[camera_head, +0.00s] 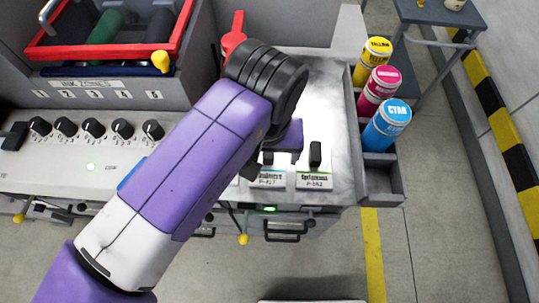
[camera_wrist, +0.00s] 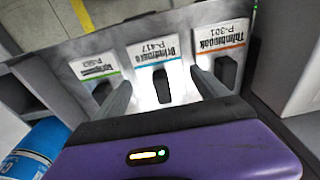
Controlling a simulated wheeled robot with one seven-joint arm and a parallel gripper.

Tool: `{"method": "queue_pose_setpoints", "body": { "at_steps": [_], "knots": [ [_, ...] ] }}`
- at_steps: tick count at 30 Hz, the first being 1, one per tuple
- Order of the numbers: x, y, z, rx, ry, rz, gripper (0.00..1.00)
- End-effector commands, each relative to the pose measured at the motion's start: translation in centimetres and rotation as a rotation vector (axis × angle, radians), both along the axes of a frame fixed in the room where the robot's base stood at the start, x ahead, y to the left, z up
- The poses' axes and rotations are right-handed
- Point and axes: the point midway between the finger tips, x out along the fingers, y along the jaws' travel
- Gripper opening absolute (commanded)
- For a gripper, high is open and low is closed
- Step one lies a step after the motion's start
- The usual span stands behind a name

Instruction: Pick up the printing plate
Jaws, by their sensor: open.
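Three labelled plates with dark upright grips stand in a row in the wrist view. The middle one, P-417 (camera_wrist: 158,60), has a blue stripe, and its dark grip (camera_wrist: 161,88) shows between my fingers. To its left is a green-striped plate (camera_wrist: 92,66), to its right the orange-striped P-301 (camera_wrist: 215,42). Which one is the printing plate meant, I cannot tell. My gripper (camera_wrist: 162,90) is open, its fingers on either side of the middle grip; contact cannot be told. In the head view the blue-striped label (camera_head: 270,177) and green-striped label (camera_head: 313,179) show; my arm hides the third.
Ink bottles in yellow (camera_head: 372,62), magenta (camera_head: 378,90) and cyan (camera_head: 387,125) stand in a side rack on the right. A red lever (camera_head: 233,35) rises behind my wrist. Several black knobs (camera_head: 93,128) line the panel on the left.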

Motion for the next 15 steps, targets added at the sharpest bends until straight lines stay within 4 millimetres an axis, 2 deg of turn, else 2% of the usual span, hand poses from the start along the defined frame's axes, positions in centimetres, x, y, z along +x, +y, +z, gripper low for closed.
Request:
{"method": "queue_pose_setpoints", "body": {
  "at_steps": [6,14,15],
  "knots": [
    [0.4,-0.1,-2.3,-0.001,-0.001,0.0,0.84],
    [0.4,-0.1,-2.5,-0.001,-0.002,-0.001,0.84],
    [0.4,-0.1,-2.5,-0.001,-0.002,-0.001,0.76]
  ]
}}
